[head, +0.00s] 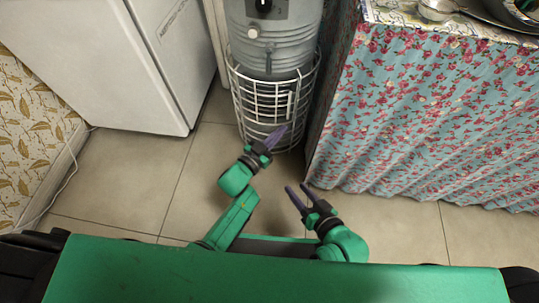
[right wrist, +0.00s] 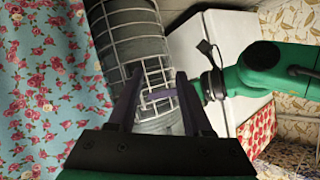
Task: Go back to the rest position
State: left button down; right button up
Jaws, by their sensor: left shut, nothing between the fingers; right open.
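My left gripper (head: 277,137) is shut and empty in the head view, in front of the lower part of the wire cage around the grey cylinder. I cannot tell whether it touches the cage. My right gripper (head: 296,192) is open and empty, lower and to the right, above the tiled floor. In the right wrist view its two fingers (right wrist: 155,100) stand apart with nothing held between them, and my left arm reaches in from the right behind them. No teapot can be made out.
A grey metal cylinder (head: 272,45) stands in a white wire cage (head: 262,117). A white cabinet (head: 110,60) is at left. A table with a floral cloth (head: 420,110) is at right, with dishes (head: 437,8) on top. Tiled floor (head: 125,185) is free at left.

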pick_arm(q)
jog(key=s+a+p, duration=0.2)
jog(key=s, duration=0.5)
jog(key=shift+s, duration=0.25)
pick_arm(e)
jog(key=d+r+g, duration=0.1)
jog(key=w+r+g, duration=0.1)
jog(key=r, duration=0.1)
jog(key=shift+d+n+h, duration=0.3)
jog(key=shift+d+h, duration=0.1)
pick_arm(q)
jog(key=shift+a+f, duration=0.1)
jog(key=shift+a, duration=0.05)
